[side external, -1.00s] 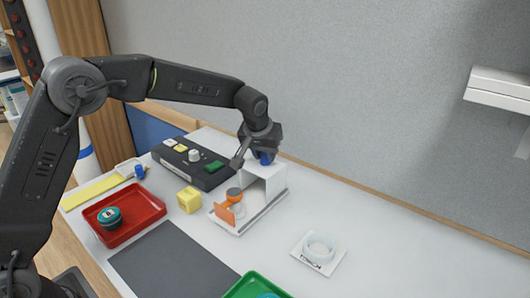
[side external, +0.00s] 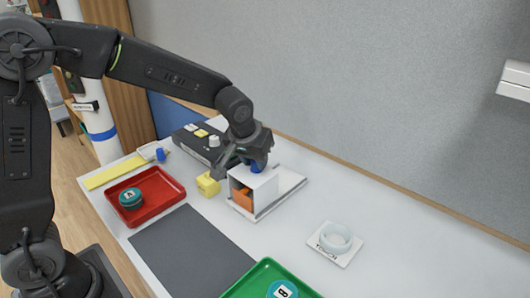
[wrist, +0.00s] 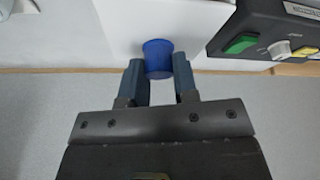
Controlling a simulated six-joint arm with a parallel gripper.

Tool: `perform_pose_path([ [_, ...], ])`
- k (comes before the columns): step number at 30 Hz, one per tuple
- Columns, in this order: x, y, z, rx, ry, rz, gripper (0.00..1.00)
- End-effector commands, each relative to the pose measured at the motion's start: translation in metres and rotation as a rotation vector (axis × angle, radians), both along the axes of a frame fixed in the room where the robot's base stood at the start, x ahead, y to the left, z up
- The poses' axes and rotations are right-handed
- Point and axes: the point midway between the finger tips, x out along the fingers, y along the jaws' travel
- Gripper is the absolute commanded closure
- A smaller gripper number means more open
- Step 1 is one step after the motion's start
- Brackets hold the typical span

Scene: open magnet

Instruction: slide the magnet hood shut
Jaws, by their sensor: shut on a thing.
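The magnet hood (side external: 262,186) is a white box on a flat white base (side external: 288,193). It sits over the base's left, front end, and the bare base shows to its right. An orange part (side external: 242,198) shows inside the hood's open front; the rest of what is under the hood is hidden. My gripper (side external: 254,160) is at the blue knob (side external: 259,167) on top of the hood. In the wrist view, the fingers of my gripper (wrist: 158,66) are on both sides of the blue knob (wrist: 158,55), shut on it.
A yellow block (side external: 207,184) stands close left of the hood. A black control box (side external: 196,147) is behind it. A red tray (side external: 174,192) with a teal puck (side external: 131,198), a dark mat (side external: 175,250), a green tray (side external: 240,288) and a white ring (side external: 336,238) lie around.

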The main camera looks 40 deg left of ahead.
Motion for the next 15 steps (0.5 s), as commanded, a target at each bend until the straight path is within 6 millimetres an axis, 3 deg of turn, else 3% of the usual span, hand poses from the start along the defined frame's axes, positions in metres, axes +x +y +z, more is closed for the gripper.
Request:
perform_pose_path([
  [8,-0.0051,-0.001,-0.0009,-0.001,0.014,0.001,1.0],
  [9,-0.0053,-0.001,-0.001,0.0,0.014,0.002,0.71],
  [15,-0.004,-0.0007,-0.0007,0.0,0.011,0.001,0.52],
])
